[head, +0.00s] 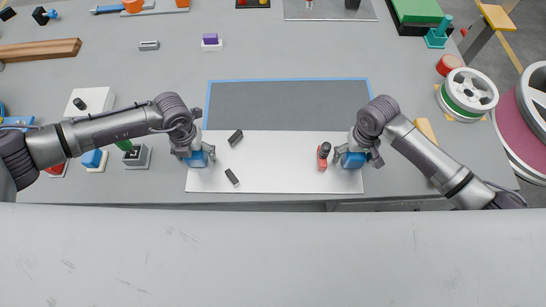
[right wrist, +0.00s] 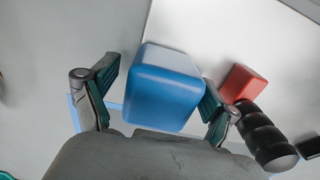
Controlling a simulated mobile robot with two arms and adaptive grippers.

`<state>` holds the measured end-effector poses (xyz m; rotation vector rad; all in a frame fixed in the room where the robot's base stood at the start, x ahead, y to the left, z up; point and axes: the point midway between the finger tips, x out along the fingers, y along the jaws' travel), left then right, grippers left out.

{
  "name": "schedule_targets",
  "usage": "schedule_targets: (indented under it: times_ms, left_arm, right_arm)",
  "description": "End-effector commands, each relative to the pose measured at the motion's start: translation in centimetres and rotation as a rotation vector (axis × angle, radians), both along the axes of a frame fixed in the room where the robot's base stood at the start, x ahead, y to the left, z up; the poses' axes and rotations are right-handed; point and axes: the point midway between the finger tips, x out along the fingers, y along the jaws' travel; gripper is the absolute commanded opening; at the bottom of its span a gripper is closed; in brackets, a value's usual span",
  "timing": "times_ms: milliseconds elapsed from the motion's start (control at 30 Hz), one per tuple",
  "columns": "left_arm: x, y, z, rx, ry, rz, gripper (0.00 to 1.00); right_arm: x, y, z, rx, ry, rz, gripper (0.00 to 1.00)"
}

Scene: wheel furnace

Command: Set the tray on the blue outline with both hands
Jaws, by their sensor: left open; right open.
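The white tray (head: 275,170) lies at the table's front edge, with a blue handle block at each end. The blue outline (head: 290,79) is a rectangle around a dark grey area just behind the tray; its front side is hidden by or meets the tray. My left gripper (head: 201,157) is open at the left blue handle (head: 196,160). My right gripper (head: 354,157) is open at the right blue handle (head: 352,161). In the right wrist view, the fingers (right wrist: 160,95) stand either side of that blue handle (right wrist: 165,85), apparently with gaps.
On the tray are two small black pieces (head: 235,138) (head: 232,177) and a red block (head: 322,162) with a black ribbed piece (head: 325,149). The outlined area is clear.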

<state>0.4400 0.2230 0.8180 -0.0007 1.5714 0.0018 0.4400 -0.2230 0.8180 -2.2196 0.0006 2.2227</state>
Motion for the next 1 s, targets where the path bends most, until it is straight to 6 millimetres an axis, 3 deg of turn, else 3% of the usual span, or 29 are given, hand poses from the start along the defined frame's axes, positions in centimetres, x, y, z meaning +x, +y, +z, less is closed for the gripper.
schedule_targets:
  times_ms: [233, 733, 1000]
  left_arm:
    - [-0.01, -0.02, -0.03, 0.000, 0.000, -0.001, 0.86]
    - [0.02, 0.01, 0.01, 0.000, 0.000, -0.001, 0.03]
    - [0.08, 0.01, 0.09, 0.000, -0.002, 0.000, 0.00]
  right_arm:
    - [0.01, 0.02, -0.03, 0.000, 0.000, 0.000, 0.86]
    - [0.04, -0.01, 0.02, 0.000, -0.001, 0.000, 0.03]
    - [0.10, -0.02, 0.11, 0.000, -0.003, 0.000, 0.00]
